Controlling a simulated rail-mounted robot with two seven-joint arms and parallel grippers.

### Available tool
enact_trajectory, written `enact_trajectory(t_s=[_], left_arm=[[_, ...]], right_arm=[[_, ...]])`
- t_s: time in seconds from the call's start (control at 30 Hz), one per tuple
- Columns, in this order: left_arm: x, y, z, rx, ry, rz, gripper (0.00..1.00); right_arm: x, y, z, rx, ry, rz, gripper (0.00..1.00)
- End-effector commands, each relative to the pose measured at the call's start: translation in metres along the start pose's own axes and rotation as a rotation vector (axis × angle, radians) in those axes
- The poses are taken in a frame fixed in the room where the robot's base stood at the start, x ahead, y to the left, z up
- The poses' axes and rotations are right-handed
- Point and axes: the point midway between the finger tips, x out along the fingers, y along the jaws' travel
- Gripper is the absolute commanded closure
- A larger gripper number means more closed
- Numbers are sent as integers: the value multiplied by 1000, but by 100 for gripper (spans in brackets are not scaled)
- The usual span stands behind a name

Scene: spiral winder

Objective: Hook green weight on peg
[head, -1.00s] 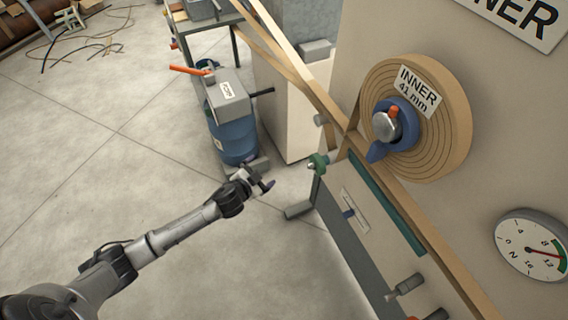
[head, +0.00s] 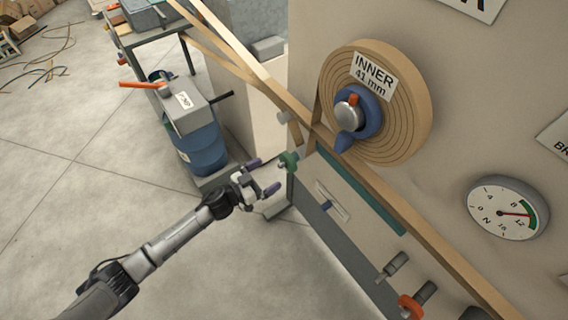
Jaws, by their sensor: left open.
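A small green piece (head: 289,161), which looks like the green weight, sits at the left edge of the machine panel on a short grey stub. My left gripper (head: 262,176) is open and empty, its two dark purple-tipped fingers pointing toward the green piece from the left. A small gap shows between the fingertips and the green piece in the picture; the depth between them is hard to tell. A bare grey peg (head: 393,267) sticks out low on the panel. Another peg (head: 425,291) below it carries an orange weight (head: 411,306). My right gripper is not in view.
A tan coil (head: 408,112) labelled INNER 41 mm is on the panel, with a tan strip (head: 375,187) running diagonally past it. A dial gauge (head: 508,207) is at the right. A blue drum (head: 200,148) stands behind my gripper. Open floor (head: 60,190) lies left.

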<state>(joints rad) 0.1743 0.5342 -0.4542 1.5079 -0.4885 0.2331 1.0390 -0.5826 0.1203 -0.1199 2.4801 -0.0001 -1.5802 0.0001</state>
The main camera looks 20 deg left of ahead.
Motion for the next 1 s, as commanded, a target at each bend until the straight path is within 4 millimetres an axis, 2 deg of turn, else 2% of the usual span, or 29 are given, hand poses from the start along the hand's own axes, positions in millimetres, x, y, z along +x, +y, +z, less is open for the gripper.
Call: enact_trajectory(t_s=[0.03,0.2,0.5,0.7,1.0], left_arm=[[11,0,0,2,3,1,0],[40,0,1,2,2,0,0],[76,0,1,1,0,-1,0],[87,0,0,2,-1,-1,0],[89,0,0,2,-1,-1,0]], right_arm=[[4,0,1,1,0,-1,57],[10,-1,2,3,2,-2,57],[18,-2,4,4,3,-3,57],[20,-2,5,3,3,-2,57],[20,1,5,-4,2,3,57]])
